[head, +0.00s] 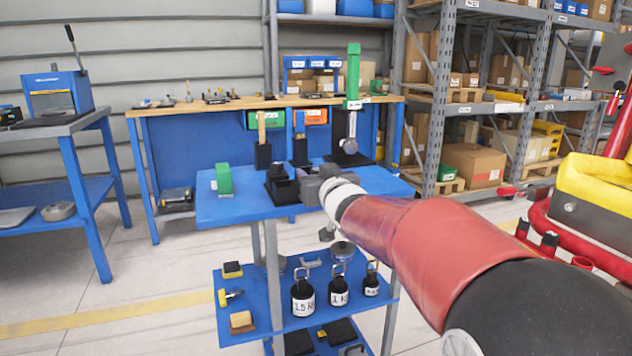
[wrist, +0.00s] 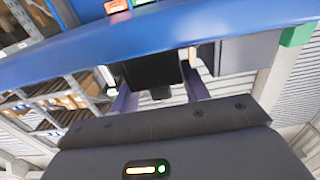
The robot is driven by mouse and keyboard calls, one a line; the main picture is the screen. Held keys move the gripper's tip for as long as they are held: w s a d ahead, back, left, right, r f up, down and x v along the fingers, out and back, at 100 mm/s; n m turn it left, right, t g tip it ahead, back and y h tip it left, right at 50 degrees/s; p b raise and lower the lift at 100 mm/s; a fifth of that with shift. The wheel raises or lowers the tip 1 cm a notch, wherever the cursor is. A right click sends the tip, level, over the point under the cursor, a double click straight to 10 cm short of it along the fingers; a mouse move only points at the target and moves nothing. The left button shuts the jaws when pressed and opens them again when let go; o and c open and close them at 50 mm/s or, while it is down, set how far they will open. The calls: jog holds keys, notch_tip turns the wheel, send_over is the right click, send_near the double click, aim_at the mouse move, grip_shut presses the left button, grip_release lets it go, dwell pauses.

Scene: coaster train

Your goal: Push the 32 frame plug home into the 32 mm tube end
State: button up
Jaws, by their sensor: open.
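My gripper (head: 308,190) is low over the blue cart top, beside a black open box (head: 284,191). In the wrist view my gripper (wrist: 158,88) is open, its two fingers apart. Dark block shapes (wrist: 145,70) show beyond and between the fingers, with a small black stub (wrist: 161,94) sticking out toward me. I cannot tell whether the fingers touch anything. I cannot make out for sure which piece is the 32 frame plug or the 32 mm tube end; both are too small or hidden by my gripper.
A green block (head: 223,179) stands at the cart's left; a tall green post (head: 353,75) and black stands (head: 263,156) are at the back. The blue cart top (head: 235,210) is clear at its front left. Black weights (head: 303,300) are on the lower shelf.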

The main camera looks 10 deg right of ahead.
aim_at(316, 169)
jog(key=c, duration=0.7)
jog(key=shift+r, duration=0.1)
notch_tip(316, 169, up, 10)
jog(key=shift+f+p, duration=0.1)
jog(key=shift+p, duration=0.7)
